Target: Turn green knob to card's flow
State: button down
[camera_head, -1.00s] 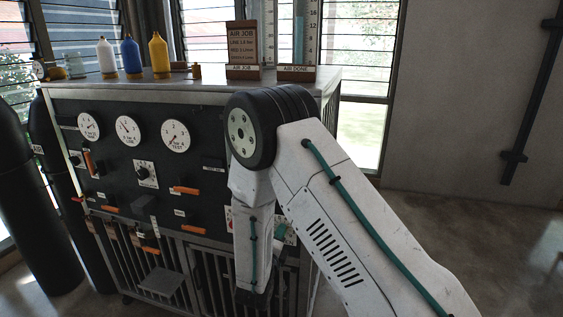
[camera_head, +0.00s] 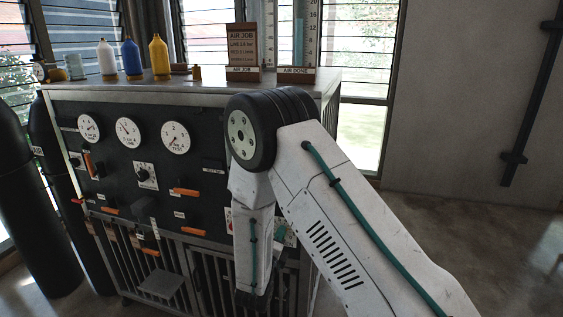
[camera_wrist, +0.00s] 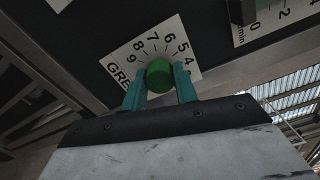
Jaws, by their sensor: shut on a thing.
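The green knob (camera_wrist: 158,76) sits on a white dial plate (camera_wrist: 133,62) in the wrist view, with numbers around it; 4 to 9 show and part of the word GREEN. My gripper (camera_wrist: 160,88) has its two teal fingers on either side of the knob, shut on it. The knob's pointer mark cannot be made out. The brown card (camera_head: 242,45) headed AIR JOB stands on the cabinet top in the head view; it has several lines, too small to read surely.
A black panel on the metal cabinet (camera_head: 190,86) carries three round gauges (camera_head: 127,132), a black selector knob (camera_head: 146,175) and orange levers (camera_head: 186,192). White, blue and yellow bottles (camera_head: 158,56) stand on top. An AIR DONE holder (camera_head: 296,72) is beside the card. Floor at right is clear.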

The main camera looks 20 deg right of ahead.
jog(key=c, duration=1.1)
grip_release()
jog(key=shift+a, duration=0.2)
jog(key=s+a+m, duration=0.3)
jog(key=s+m, duration=0.1)
jog(key=m, duration=0.8)
jog(key=s+a+m, duration=0.2)
jog(key=s+m, duration=0.2)
jog(key=m, duration=0.8)
jog(key=shift+x, duration=4.8)
jog(key=shift+w+a, duration=0.1)
grip_shut()
